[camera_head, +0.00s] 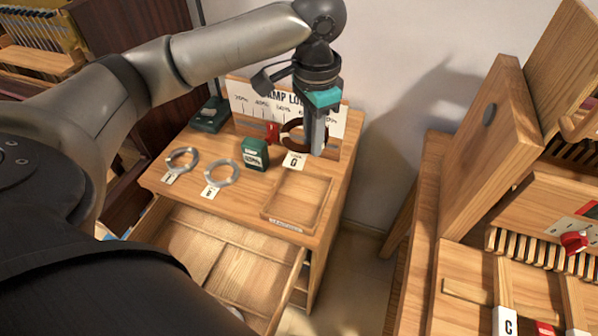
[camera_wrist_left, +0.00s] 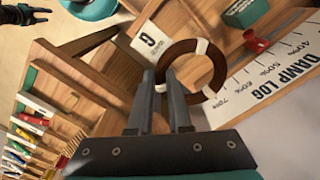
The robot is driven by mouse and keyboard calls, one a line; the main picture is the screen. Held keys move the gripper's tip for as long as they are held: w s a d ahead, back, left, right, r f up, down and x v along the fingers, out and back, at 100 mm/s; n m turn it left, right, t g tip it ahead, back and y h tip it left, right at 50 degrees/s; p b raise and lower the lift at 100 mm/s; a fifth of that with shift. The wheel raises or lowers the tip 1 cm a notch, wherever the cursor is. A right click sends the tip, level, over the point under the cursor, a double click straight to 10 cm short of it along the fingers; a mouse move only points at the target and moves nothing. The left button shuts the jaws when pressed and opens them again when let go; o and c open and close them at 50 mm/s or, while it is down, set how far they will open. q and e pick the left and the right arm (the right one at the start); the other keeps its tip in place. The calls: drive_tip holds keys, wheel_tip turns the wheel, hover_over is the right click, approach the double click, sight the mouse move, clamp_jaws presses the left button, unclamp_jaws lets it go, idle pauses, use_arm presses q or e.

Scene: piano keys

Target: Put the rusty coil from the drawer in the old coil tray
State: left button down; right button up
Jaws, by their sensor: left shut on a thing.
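The rusty coil (camera_head: 283,135) is a dark brown ring with pale bands and a white tag marked G (camera_head: 294,161). My left gripper (camera_head: 318,150) is shut on its rim. In the left wrist view, the ring (camera_wrist_left: 222,68) sits at the fingertips, with its tag (camera_wrist_left: 150,40) beside it. The gripper holds it above the back of the cabinet top, behind the old coil tray (camera_head: 300,194), a shallow wooden tray that looks empty. The drawer (camera_head: 225,262) below is open; my arm hides part of it.
Two silvery rings (camera_head: 221,174) with tags lie left on the cabinet top, near a green box (camera_head: 255,153). The damp log board (camera_head: 245,103) stands behind, with a small red item (camera_head: 272,132) before it. A wooden piano case (camera_head: 480,160) stands right, across a gap.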

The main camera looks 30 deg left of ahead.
use_arm(q)
drive_tip(key=b, duration=0.4)
hover_over(306, 207)
drive_tip(key=shift+m, duration=0.4)
wheel_tip(306, 207, down, 16)
drive_tip(key=shift+f, duration=0.2)
wheel_tip(306, 207, down, 4)
drive_tip(key=shift+r+b, duration=0.2)
drive_tip(key=shift+b, duration=0.4)
drive_tip(key=shift+f, duration=0.2)
drive_tip(key=shift+r, duration=0.1)
use_arm(e)
drive_tip(key=f, duration=0.5)
drive_tip(key=shift+d, duration=0.3)
use_arm(q)
drive_tip(key=c, duration=0.8)
unclamp_jaws()
drive_tip(key=shift+c, duration=0.2)
use_arm(e)
drive_tip(key=shift+a, duration=0.1)
